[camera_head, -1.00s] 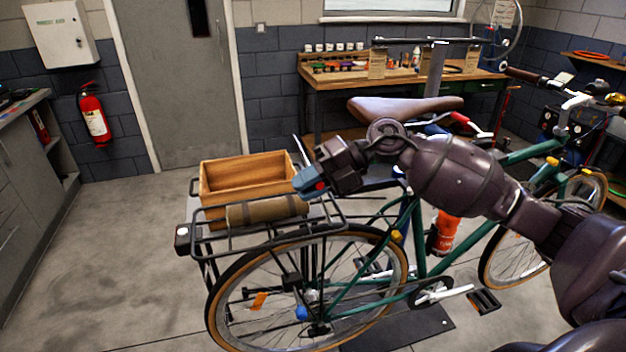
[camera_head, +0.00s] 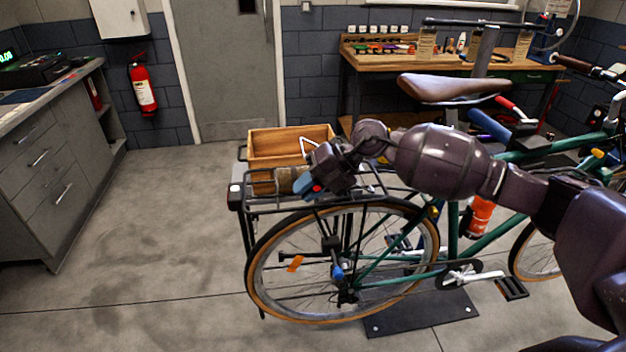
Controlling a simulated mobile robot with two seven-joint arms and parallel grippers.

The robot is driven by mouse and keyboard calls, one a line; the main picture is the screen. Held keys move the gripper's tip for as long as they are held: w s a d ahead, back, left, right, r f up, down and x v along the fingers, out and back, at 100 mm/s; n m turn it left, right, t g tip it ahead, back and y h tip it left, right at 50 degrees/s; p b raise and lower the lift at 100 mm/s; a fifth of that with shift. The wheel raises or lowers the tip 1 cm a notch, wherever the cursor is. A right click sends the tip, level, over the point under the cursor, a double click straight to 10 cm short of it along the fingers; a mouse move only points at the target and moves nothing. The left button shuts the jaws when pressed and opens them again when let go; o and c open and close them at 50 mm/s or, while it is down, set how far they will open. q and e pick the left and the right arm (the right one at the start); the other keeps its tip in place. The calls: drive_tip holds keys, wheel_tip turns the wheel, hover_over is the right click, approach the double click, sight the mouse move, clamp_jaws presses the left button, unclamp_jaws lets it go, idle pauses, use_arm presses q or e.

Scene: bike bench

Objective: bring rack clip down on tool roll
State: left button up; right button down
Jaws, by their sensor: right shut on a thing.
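The tool roll (camera_head: 286,180), a tan rolled bundle, lies on the rear rack of the green bike, in front of a wooden box. My right gripper (camera_head: 307,188), with blue fingertips, is at the roll's right part and hides it. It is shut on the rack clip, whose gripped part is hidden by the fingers. A pale bent wire of the rack clip (camera_head: 308,145) stands up behind the gripper, against the box. Whether the clip touches the roll cannot be told. My left gripper is not in view.
The open wooden box (camera_head: 275,148) stands on the rack (camera_head: 237,195) behind the roll. A workbench (camera_head: 365,62) is at the back. The floor left of the bike is clear.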

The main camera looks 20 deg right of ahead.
drive_tip(key=shift+d+f, duration=0.2)
drive_tip(key=shift+f, duration=0.8)
drive_tip(key=c, duration=1.5)
unclamp_jaws()
drive_tip(key=o, duration=0.4)
drive_tip(key=shift+s+d, duration=0.2)
drive_tip(key=shift+d, duration=0.4)
drive_tip(key=b+v, duration=0.1)
drive_tip(key=v, duration=0.9)
drive_tip(key=shift+r, duration=0.55)
drive_tip(key=shift+a, duration=0.15)
